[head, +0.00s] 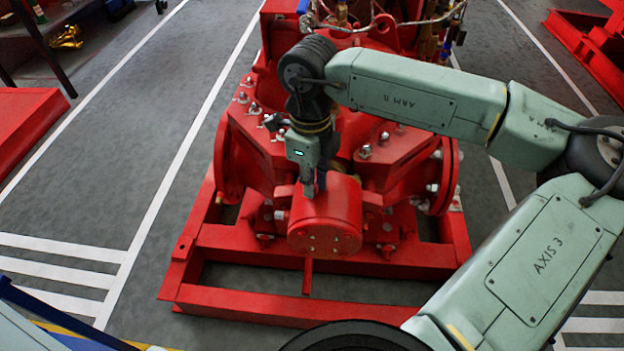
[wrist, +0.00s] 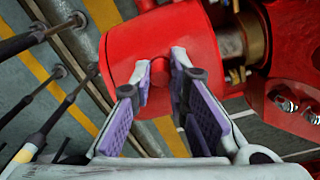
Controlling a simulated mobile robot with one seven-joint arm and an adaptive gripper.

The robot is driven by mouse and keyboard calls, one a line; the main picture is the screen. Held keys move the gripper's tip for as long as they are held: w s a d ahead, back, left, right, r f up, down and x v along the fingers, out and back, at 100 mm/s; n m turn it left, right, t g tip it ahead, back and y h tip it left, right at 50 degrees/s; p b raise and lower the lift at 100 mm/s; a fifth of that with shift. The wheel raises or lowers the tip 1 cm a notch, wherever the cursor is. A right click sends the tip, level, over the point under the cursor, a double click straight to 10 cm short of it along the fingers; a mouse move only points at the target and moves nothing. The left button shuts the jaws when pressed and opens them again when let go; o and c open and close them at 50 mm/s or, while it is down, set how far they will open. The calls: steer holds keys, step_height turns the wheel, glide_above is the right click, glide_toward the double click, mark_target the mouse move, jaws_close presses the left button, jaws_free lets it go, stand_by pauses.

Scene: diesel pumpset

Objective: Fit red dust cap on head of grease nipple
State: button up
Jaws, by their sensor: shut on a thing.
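My gripper (head: 314,189) points down at the top of a red cylindrical housing (head: 328,222) on the pumpset. In the wrist view its two purple-padded fingers (wrist: 160,78) are shut on a small red rounded piece, the dust cap (wrist: 159,67). The cap is seen against the same red housing (wrist: 190,38), and whether it touches the housing I cannot tell. The grease nipple cannot be made out; the cap, the fingers or the like-coloured housing may hide it. In the head view the cap is too small to tell from the fingertips and housing.
A shaft (wrist: 232,42) joins the housing to red pump parts with bolts (wrist: 286,102) at the right of the wrist view. Red flanged casings with bolts stand close on both sides of my gripper in the head view. The grey floor (head: 110,160) at left is clear.

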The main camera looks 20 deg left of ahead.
steer(key=o, duration=0.7)
steer(key=shift+o, duration=0.2)
step_height(320, 180, up, 12)
steer(key=shift+w+a, duration=0.15)
stand_by(0.5)
